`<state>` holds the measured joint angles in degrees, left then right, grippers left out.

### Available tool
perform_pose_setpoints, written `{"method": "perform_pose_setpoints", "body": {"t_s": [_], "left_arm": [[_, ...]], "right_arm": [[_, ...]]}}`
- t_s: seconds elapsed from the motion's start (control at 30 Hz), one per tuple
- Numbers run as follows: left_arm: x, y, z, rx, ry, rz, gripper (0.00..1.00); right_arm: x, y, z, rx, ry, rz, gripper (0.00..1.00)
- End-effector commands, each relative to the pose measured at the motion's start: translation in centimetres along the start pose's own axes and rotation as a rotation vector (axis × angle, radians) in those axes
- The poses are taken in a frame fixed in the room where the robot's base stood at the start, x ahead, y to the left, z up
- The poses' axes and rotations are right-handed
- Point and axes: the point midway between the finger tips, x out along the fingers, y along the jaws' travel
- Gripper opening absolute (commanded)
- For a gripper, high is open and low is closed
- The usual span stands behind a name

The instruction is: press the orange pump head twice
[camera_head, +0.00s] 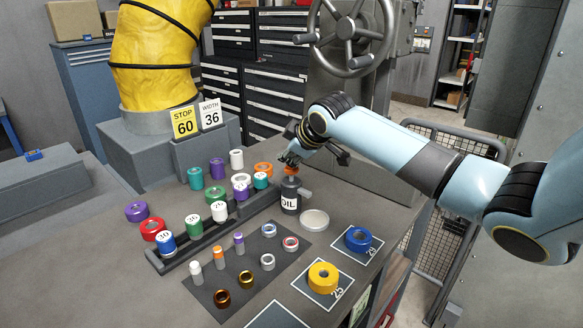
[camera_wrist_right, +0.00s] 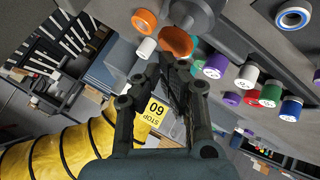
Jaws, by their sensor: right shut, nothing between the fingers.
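The orange pump head (camera_head: 291,170) sits on top of a dark bottle labelled OIL (camera_head: 290,196), which stands upright on the grey bench. In the right wrist view the orange pump head (camera_wrist_right: 176,41) shows just beyond my fingertips, with the dark bottle (camera_wrist_right: 194,14) behind it. My right gripper (camera_head: 289,158) is shut and empty, right above the pump head. In the right wrist view the fingers of my right gripper (camera_wrist_right: 168,61) overlap the edge of the pump head; I cannot tell whether they touch it. My left gripper is not in view.
A rack (camera_head: 205,240) with several rolls and lidded pots stands left of the bottle. An orange ring (camera_head: 264,168) and a white pot (camera_head: 236,159) are close by. A pale round disc (camera_head: 314,219) lies right of the bottle. A handwheel (camera_head: 347,30) is behind.

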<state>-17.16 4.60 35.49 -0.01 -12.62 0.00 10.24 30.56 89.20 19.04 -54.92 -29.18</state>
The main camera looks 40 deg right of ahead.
Motion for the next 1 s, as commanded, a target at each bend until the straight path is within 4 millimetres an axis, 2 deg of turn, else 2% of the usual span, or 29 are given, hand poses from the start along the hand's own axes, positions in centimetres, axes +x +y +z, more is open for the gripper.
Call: {"method": "perform_pose_setpoints", "body": {"t_s": [1.0], "left_arm": [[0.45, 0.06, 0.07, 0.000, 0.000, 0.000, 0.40]], "right_arm": [[0.63, -0.48, 0.50, 0.001, -0.002, -0.001, 0.00]]}}
